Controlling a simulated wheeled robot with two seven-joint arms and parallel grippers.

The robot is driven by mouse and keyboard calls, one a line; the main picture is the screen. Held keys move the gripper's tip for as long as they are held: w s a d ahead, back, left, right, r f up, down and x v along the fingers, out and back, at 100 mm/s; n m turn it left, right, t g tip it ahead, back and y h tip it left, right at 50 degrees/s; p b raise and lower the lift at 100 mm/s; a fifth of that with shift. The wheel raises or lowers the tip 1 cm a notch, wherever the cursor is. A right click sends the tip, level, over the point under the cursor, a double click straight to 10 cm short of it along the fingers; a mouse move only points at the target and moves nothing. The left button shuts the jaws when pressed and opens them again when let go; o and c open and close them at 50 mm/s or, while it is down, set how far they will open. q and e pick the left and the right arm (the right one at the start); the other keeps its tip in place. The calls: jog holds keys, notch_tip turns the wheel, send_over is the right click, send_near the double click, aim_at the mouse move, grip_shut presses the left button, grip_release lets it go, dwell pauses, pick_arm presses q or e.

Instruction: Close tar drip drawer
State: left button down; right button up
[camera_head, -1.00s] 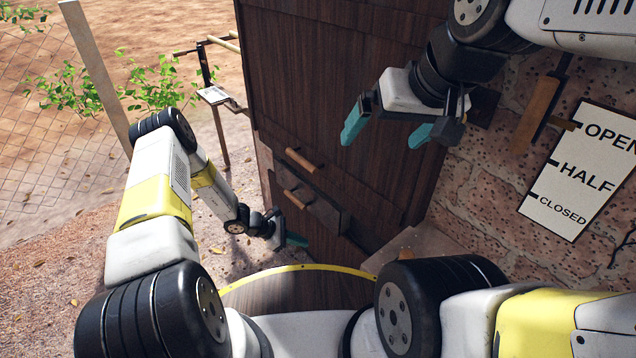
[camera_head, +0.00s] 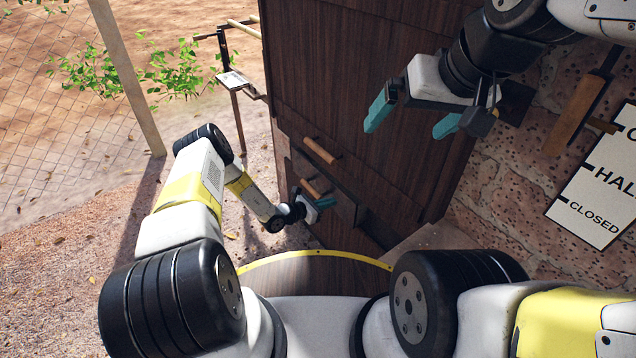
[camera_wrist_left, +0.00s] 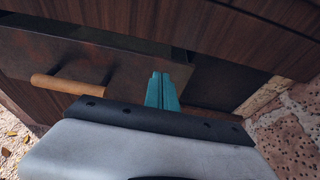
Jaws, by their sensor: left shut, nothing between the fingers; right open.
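The tar drip drawer appears to be the low dark metal drawer (camera_head: 343,208) in the wooden cabinet, with a wooden bar handle (camera_head: 309,188). Its front (camera_wrist_left: 120,72) and handle (camera_wrist_left: 70,85) fill much of the left wrist view. The front seems to stand a little out from the cabinet; how far is hard to tell. My left gripper (camera_head: 326,203) is shut and empty, its teal fingertips (camera_wrist_left: 160,90) at the drawer front, right of the handle. Contact cannot be told. My right gripper (camera_head: 410,118) is open and empty, raised before the upper cabinet.
Another wooden handle (camera_head: 320,151) sits above the drawer. A brick wall (camera_head: 500,185) with a sign (camera_head: 600,190) and a wooden lever (camera_head: 578,110) stands at the right. A metal stand (camera_head: 233,82) is left of the cabinet. Gravelly ground (camera_head: 60,270) lies open at the left.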

aim_at(345, 196)
pick_arm(q)
jog(key=shift+w+d, duration=0.6)
jog(key=shift+d, duration=0.2)
jog(key=shift+w+d, duration=0.6)
jog(key=shift+d, duration=0.2)
